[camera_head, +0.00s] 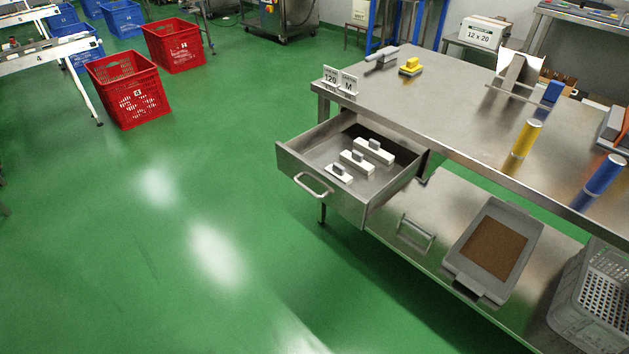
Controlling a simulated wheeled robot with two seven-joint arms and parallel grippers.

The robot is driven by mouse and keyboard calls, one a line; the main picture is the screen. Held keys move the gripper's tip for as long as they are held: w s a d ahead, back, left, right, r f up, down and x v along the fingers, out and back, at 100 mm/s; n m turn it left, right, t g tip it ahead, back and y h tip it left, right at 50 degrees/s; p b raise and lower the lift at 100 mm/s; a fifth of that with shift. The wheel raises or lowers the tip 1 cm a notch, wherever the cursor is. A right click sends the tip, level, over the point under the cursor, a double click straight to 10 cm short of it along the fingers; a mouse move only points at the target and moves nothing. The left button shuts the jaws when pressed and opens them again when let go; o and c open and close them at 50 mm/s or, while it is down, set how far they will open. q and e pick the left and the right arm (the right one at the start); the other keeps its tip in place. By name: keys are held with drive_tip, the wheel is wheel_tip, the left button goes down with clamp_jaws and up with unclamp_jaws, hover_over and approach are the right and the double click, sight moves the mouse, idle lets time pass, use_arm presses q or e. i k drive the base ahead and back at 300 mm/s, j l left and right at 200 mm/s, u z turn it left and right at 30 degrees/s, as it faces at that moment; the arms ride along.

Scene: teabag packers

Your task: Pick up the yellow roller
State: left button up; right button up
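The yellow roller (525,138) stands upright on the steel table (440,110), to the right of the table's middle and close to its front edge. It is a yellow cylinder with a pale top, and its reflection shows on the steel below it. A blue roller (604,175) of similar shape stands to its right, nearer the right edge of the view. Neither my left gripper nor my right gripper is in view.
An open drawer (290,163) with several white-based blocks juts from the table's left end. Two signs (339,80) and a yellow-topped item (411,67) stand at the back left. A lower shelf holds a grey tray (527,226) and a crate (566,290).

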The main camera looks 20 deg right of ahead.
sight(531, 131)
drive_tip(key=z, duration=1.95)
